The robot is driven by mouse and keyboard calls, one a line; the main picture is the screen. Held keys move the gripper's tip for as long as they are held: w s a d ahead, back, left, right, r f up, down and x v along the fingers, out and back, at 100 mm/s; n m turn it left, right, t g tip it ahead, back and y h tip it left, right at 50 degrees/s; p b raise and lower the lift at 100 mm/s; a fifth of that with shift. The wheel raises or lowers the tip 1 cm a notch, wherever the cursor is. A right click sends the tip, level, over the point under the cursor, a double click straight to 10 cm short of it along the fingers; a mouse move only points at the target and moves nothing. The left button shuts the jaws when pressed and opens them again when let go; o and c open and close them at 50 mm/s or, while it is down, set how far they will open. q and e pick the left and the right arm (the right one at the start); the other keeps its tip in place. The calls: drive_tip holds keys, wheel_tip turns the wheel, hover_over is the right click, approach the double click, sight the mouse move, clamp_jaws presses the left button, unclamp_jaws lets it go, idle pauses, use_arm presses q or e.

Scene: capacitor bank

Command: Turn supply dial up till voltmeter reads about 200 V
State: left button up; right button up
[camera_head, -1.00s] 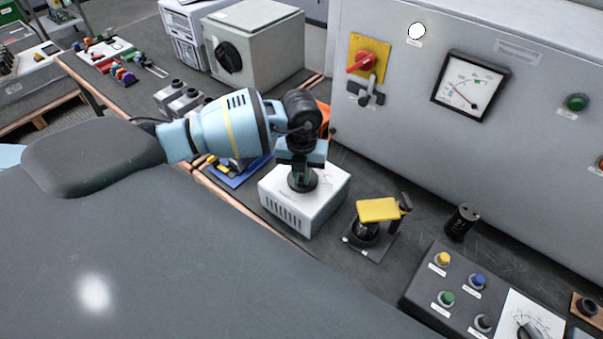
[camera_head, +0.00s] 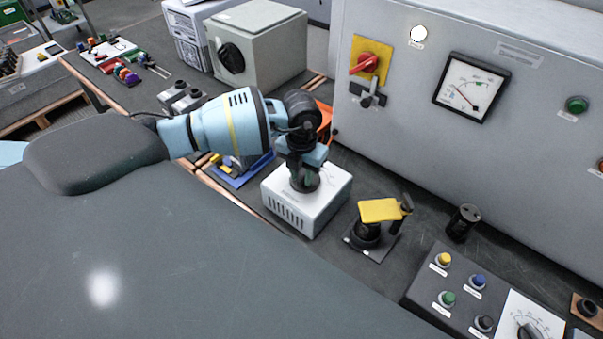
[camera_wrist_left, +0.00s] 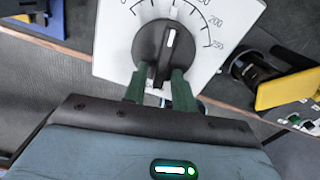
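The supply dial (camera_wrist_left: 150,52) is a black knob with a white pointer line on a white scale plate, on top of a white box (camera_head: 290,209). Its pointer points up the picture in the left wrist view, between the scale ends. My left gripper (camera_wrist_left: 159,88) reaches down over the dial, its green fingers on both sides of the knob's grip bar, seemingly shut on it. In the head view the left gripper (camera_head: 305,180) partly hides the dial. The voltmeter (camera_head: 470,88) is on the grey cabinet; its needle slants up-left, exact value too small to read. My right gripper is not in view.
A yellow-topped switch (camera_head: 380,210) stands right of the box, with a black cylinder (camera_head: 462,222) beyond. A button panel (camera_head: 455,275) with another dial is at lower right. The cabinet (camera_head: 430,150) walls the back. A blue tray (camera_head: 243,176) lies left.

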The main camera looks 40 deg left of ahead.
sight(301, 177)
use_arm(q)
drive_tip(key=shift+o, duration=0.4)
wheel_tip(301, 177, up, 8)
drive_tip(key=shift+f, duration=0.1)
idle(4.7)
